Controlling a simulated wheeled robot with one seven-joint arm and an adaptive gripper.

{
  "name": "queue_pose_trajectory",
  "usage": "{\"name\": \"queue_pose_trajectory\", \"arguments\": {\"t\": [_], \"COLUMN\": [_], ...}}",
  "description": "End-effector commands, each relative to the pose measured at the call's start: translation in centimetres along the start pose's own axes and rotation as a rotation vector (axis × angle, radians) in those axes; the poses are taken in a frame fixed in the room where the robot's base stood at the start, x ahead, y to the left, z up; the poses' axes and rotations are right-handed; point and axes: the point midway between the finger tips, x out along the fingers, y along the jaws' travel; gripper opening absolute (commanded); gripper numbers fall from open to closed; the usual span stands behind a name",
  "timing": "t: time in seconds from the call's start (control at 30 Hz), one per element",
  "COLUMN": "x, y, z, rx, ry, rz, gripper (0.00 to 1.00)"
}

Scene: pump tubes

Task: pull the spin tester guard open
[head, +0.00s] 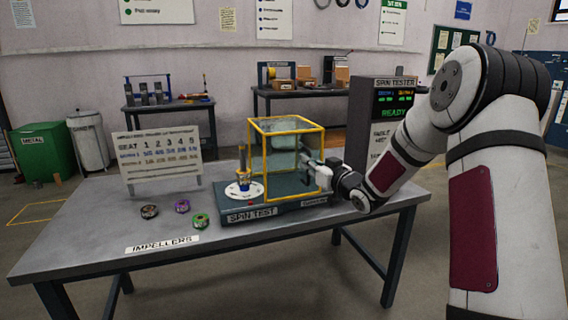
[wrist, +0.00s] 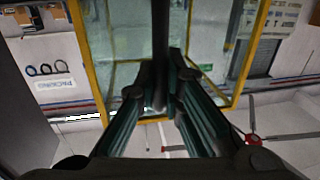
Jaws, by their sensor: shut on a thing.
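The spin tester (head: 280,206) is a dark green base labelled SPIN TEST on the table. Its guard (head: 283,158) is a clear box with a yellow frame, over the right part of the base. A white round plate (head: 243,191) with an upright spindle (head: 242,162) stands uncovered at the left of the guard. My gripper (head: 312,166) is at the guard's right side. In the wrist view my gripper (wrist: 160,98) is shut on a dark upright bar (wrist: 160,40), seemingly the guard's handle; the yellow frame (wrist: 92,62) shows behind it.
Several impellers (head: 182,206) lie at the table's front left, by the IMPELLERS label (head: 162,244). A white seat chart (head: 158,158) stands behind them. The spin tester display (head: 393,100) reads READY behind my arm. The table's left front is mostly clear.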

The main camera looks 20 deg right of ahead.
Motion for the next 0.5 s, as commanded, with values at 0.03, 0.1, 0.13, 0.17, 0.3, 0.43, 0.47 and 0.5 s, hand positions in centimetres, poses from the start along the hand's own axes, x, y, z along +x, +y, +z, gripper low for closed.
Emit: {"name": "queue_pose_trajectory", "arguments": {"t": [0.03,0.1,0.13,0.17,0.3,0.43,0.47,0.5], "x": [-0.3,-0.7,-0.8,-0.9,-1.4,-1.6,-1.6,-1.6], "y": [1.6,3.4,4.0,4.6,6.8,8.0,8.2,8.3], "z": [-0.2,-0.2,-0.1,-0.1,-0.1,-0.1,-0.1,-0.1], "rx": [0.0,0.0,0.0,0.001,0.0,0.001,0.001,0.001], "ry": [0.0,0.0,-0.001,-0.001,0.0,0.0,0.0,0.001], "rz": [0.005,0.006,0.005,0.004,0.002,0.001,0.001,0.001], "gripper": [0.0,0.0,0.0,0.0,0.0,0.0,0.0,0.0]}}
